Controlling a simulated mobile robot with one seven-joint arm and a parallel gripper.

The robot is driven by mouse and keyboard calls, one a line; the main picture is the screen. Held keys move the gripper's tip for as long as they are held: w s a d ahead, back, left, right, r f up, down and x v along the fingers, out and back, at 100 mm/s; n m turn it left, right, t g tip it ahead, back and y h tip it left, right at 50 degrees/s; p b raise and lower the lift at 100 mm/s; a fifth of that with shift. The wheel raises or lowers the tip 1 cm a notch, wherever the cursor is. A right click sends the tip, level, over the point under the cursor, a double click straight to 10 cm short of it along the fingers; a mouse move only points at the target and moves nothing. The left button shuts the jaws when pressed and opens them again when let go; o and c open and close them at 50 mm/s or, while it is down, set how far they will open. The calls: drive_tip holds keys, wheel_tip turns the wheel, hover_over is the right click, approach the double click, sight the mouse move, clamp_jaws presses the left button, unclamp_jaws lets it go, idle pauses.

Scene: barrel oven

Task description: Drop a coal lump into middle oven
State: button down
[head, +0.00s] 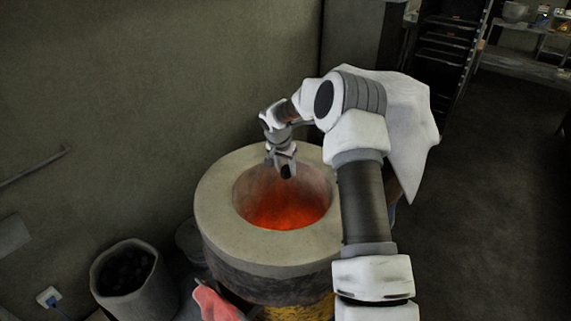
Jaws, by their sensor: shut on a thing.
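The barrel oven (220,204) is a round grey drum with a thick pale rim and a wide open top. Its inside glows orange-red at the bottom (285,208). My gripper (286,172) hangs over the far part of the opening, pointing down. It is shut on a small dark lump, the coal lump (286,171), which shows between the fingertips. The lump is apart from the glowing bottom; its exact height over the rim is hard to tell. Only this one oven is clearly in view.
A grey bucket of dark lumps (125,279) stands at the lower left. A reddish cloth-like thing (215,304) is at the oven's near side. The wall (150,100) is close behind. A dark rack (446,45) and shelves (525,62) stand at the back right. The floor at right (500,200) is clear.

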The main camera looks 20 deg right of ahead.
drive_tip(key=shift+f+b, duration=0.4)
drive_tip(key=shift+f, duration=0.95)
drive_tip(key=shift+c, duration=1.4)
unclamp_jaws()
drive_tip(key=v, duration=1.7)
drive_tip(key=shift+r, duration=0.2)
drive_tip(key=shift+a, duration=0.1)
